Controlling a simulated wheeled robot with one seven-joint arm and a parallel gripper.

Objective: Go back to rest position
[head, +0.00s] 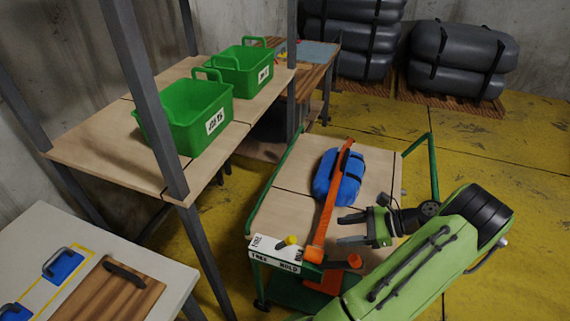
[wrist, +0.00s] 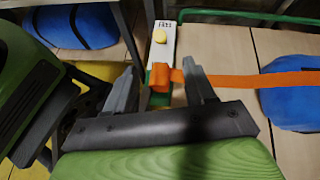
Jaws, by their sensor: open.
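My gripper (head: 352,229) is at the end of my green arm, above the front part of a wheeled cart (head: 377,184) with a wooden top and green rails. Its two grey fingers are apart, and nothing shows held between them. In the wrist view my gripper (wrist: 162,88) has an orange strap end (wrist: 160,76) behind the gap between the fingers; I cannot tell whether they touch. The long orange strap (head: 330,205) runs along the cart, beside and partly over a blue bundle with dark bands (head: 349,188). The blue bundle also shows in the wrist view (wrist: 288,97).
A white labelled plate (head: 276,254) with a yellow knob is at the cart's front edge. A shelf (head: 93,147) with two green bins (head: 190,118) stands left, its grey posts upright. A table (head: 60,226) is front left. Grey rolled bundles (head: 457,60) lie at the back. Yellow floor is clear at right.

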